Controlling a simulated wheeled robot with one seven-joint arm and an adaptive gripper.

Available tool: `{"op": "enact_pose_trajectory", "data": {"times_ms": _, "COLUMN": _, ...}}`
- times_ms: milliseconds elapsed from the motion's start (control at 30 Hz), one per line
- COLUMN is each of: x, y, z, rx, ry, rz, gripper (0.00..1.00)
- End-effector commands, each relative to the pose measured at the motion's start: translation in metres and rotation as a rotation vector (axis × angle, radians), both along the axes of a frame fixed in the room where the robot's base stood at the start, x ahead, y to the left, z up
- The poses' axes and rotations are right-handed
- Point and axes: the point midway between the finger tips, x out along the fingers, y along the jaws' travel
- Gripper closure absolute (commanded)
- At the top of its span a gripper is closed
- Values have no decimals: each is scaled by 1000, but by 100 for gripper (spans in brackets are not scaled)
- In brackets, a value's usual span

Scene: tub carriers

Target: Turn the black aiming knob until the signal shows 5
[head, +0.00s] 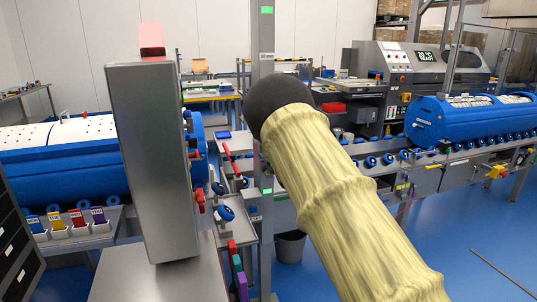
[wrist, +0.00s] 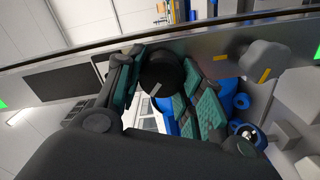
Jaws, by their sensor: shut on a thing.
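In the wrist view, a round black knob (wrist: 160,68) with a pale grey pointer line sits between the teal-padded fingers of my gripper (wrist: 163,88). My gripper is shut on it, one finger on each side. In the head view, my arm in a cream sleeve crosses the middle and hides my gripper and the knob. I cannot make out a signal reading for this knob in either view.
A grey knob (wrist: 266,62) with a yellow mark is close to the right of my gripper. A tall grey cabinet (head: 152,165) with a red lamp (head: 151,40) stands left of my arm. A console (head: 410,68) with a lit green display stands at the back right.

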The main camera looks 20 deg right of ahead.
Motion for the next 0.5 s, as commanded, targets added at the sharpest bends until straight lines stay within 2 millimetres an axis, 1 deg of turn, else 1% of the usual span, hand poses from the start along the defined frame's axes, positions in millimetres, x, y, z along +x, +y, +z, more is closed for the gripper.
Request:
{"op": "enact_pose_trajectory", "data": {"times_ms": 67, "x": 0, "y": 0, "z": -1, "rx": 1, "ry": 1, "rz": 0, "gripper": 86}}
{"op": "enact_pose_trajectory", "data": {"times_ms": 100, "x": 0, "y": 0, "z": -1, "rx": 1, "ry": 1, "rz": 0, "gripper": 55}}
{"op": "enact_pose_trajectory", "data": {"times_ms": 167, "x": 0, "y": 0, "z": -1, "rx": 1, "ry": 1, "rz": 0, "gripper": 44}}
{"op": "enact_pose_trajectory", "data": {"times_ms": 200, "x": 0, "y": 0, "z": -1, "rx": 1, "ry": 1, "rz": 0, "gripper": 41}}
{"op": "enact_pose_trajectory", "data": {"times_ms": 500, "x": 0, "y": 0, "z": 0, "rx": 1, "ry": 0, "rz": 0, "gripper": 41}}
